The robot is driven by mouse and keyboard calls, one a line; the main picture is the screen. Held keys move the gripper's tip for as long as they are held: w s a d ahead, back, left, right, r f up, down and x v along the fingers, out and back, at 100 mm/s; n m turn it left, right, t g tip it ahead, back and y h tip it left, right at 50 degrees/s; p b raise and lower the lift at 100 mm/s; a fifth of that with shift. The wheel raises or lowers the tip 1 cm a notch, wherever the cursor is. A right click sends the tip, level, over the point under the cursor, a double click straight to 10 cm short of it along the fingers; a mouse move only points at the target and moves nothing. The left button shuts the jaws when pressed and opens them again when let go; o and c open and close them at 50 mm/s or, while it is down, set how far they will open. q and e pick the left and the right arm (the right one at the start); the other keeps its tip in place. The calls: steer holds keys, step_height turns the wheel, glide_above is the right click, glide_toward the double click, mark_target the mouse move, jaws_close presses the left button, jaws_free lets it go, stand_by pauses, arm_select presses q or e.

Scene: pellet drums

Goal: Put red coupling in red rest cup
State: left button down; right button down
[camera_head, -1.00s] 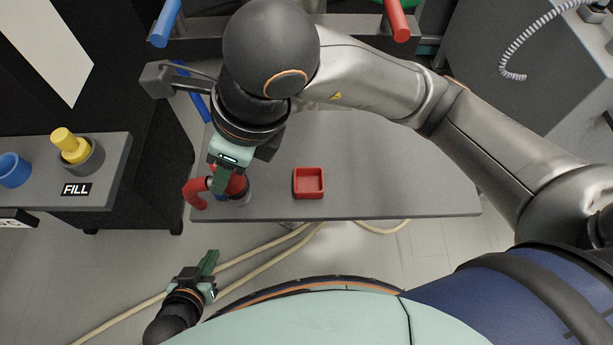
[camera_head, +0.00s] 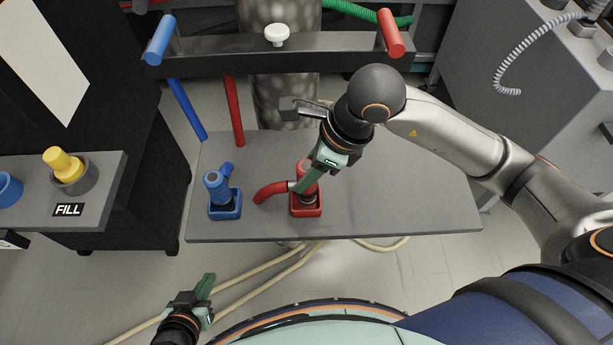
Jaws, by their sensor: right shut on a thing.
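The red coupling (camera_head: 307,170), with a curved red hose end pointing left, stands about upright at the red rest cup (camera_head: 306,213), a square red cup on the grey table. Its lower end appears inside the cup; whether it touches the bottom is hidden. My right gripper (camera_head: 305,184) is shut on the red coupling, reaching down from the upper right and covering part of it. My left gripper (camera_head: 205,292) is low at the left, in front of the table and away from the cups. Its fingers look close together, but their gap is not clear.
A blue coupling (camera_head: 215,184) stands in a blue cup (camera_head: 225,213) left of the red cup. The grey table (camera_head: 420,205) is bare on the right. A rail with a blue handle (camera_head: 159,40) and red handle (camera_head: 391,34) stands behind. A yellow coupling (camera_head: 63,164) sits on the FILL shelf.

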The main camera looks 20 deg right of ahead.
step_height(320, 180, down, 2)
steer(key=shift+a, duration=0.1)
steer(key=shift+f, duration=0.2)
steer(key=c, duration=0.9)
jaws_free()
steer(key=shift+b, duration=0.35)
steer(key=o, duration=0.5)
steer(key=shift+c, duration=0.2)
